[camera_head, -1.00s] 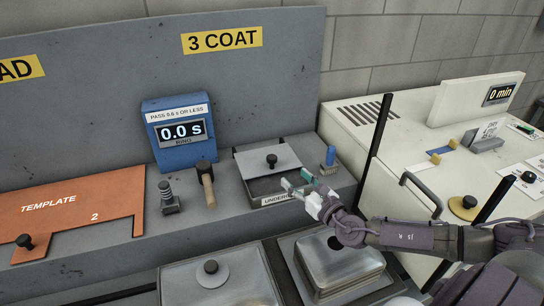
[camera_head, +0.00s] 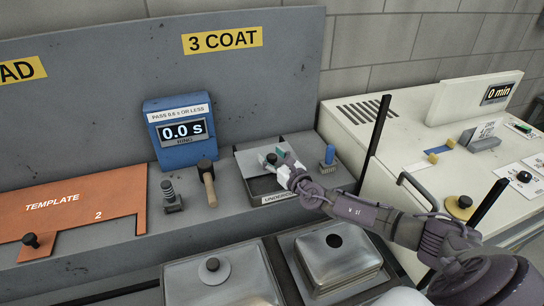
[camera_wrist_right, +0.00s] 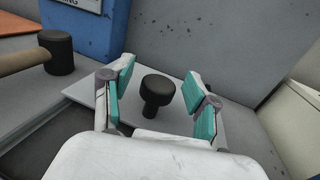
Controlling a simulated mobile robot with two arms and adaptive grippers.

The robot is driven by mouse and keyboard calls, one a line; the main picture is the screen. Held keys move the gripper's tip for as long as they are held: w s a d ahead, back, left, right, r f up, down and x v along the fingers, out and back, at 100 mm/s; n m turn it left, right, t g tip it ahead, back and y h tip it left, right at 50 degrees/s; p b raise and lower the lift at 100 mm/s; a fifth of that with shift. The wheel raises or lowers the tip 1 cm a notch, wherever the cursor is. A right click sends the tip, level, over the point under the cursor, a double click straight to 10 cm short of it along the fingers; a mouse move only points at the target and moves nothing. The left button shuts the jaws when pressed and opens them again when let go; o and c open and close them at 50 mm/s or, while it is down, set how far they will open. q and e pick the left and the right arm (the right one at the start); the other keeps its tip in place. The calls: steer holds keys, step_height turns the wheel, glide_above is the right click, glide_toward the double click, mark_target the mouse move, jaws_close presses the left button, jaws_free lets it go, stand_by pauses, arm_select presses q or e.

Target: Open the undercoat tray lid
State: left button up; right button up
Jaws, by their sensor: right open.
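The undercoat tray (camera_head: 256,186) sits on the grey ledge, with its label partly hidden by my right gripper. Its flat grey lid (camera_head: 249,160) lies toward the back, with part of the dark inside showing in front. A black knob (camera_head: 271,159) stands on the lid. My right gripper (camera_head: 279,160) is open at the knob. In the right wrist view, the knob (camera_wrist_right: 157,92) stands upright between the open teal-padded fingers (camera_wrist_right: 159,100), with gaps on both sides. My left gripper is not in view.
A mallet (camera_head: 208,185) and a spring-like fitting (camera_head: 170,195) stand left of the tray. A blue brush (camera_head: 329,158) is to its right. Lidded metal pans (camera_head: 338,258) are in front. Black upright posts (camera_head: 379,138) rise on the right.

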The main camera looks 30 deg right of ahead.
mark_target(268, 149)
jaws_close()
steer(key=w+b, duration=0.1)
steer(key=w+d+b, duration=0.1)
steer(key=w+b, duration=0.1)
steer(key=shift+w+f, duration=0.15)
steer(key=shift+w, duration=0.4)
jaws_free()
steer(key=shift+s, duration=0.1)
